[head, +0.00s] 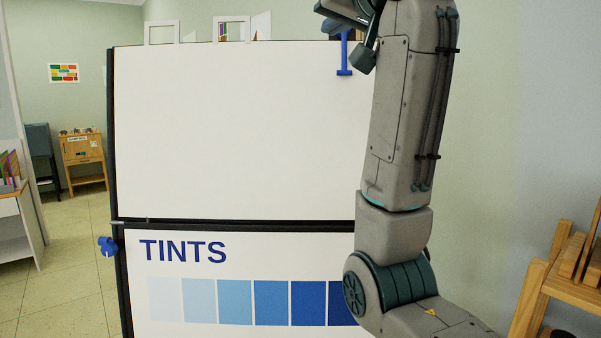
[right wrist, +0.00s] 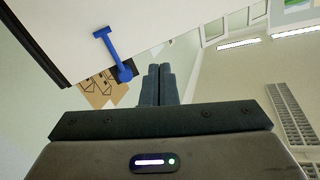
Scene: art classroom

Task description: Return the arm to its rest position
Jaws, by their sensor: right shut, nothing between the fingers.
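My right arm rises on the right side of the head view, in front of the board's right part. My right gripper (head: 340,12) is at the top edge of that view, partly cut off, near the board's upper right corner. In the right wrist view its two dark fingers (right wrist: 158,85) are together with nothing between them. A blue T-shaped handle (head: 344,60) hangs at the board's top right edge, and it also shows in the right wrist view (right wrist: 112,52), apart from the fingers. My left gripper is not in view.
A large white board (head: 235,130) with a dark frame fills the middle. Its lower panel reads TINTS above blue swatches (head: 233,303). Another blue piece (head: 108,245) is at its left edge. A wooden rack (head: 560,285) stands at the right. Open floor (head: 75,245) shows at the left.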

